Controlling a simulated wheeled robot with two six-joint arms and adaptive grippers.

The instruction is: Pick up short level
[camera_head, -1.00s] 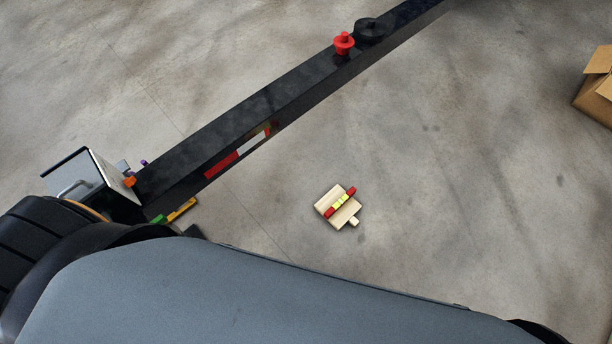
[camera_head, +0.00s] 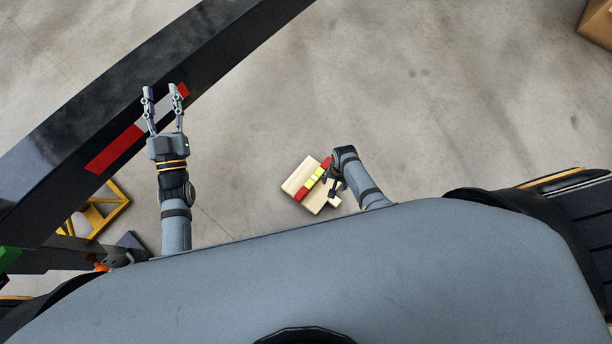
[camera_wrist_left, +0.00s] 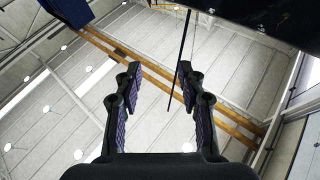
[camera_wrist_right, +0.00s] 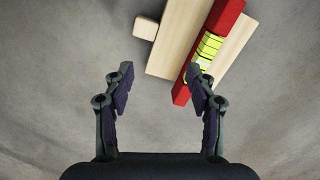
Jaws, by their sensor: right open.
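The short level is a red bar with a yellow vial section (camera_head: 314,177). It lies across a pale wooden block (camera_head: 297,182) low over the concrete floor. In the right wrist view the red and yellow level (camera_wrist_right: 207,52) runs diagonally over the light wood (camera_wrist_right: 176,40). My right gripper (camera_head: 332,184) is beside the level in the head view. In the right wrist view my right gripper (camera_wrist_right: 157,82) is open and empty, its right finger close to the level's near end. My left gripper (camera_head: 164,92) is open and empty; its wrist view (camera_wrist_left: 158,80) faces the ceiling.
A large black trailer beam (camera_head: 150,95) with red and white markings runs diagonally at the left, by my left gripper. A yellow frame (camera_head: 105,208) stands below it. A cardboard box (camera_head: 597,22) is at the top right. The floor between is clear.

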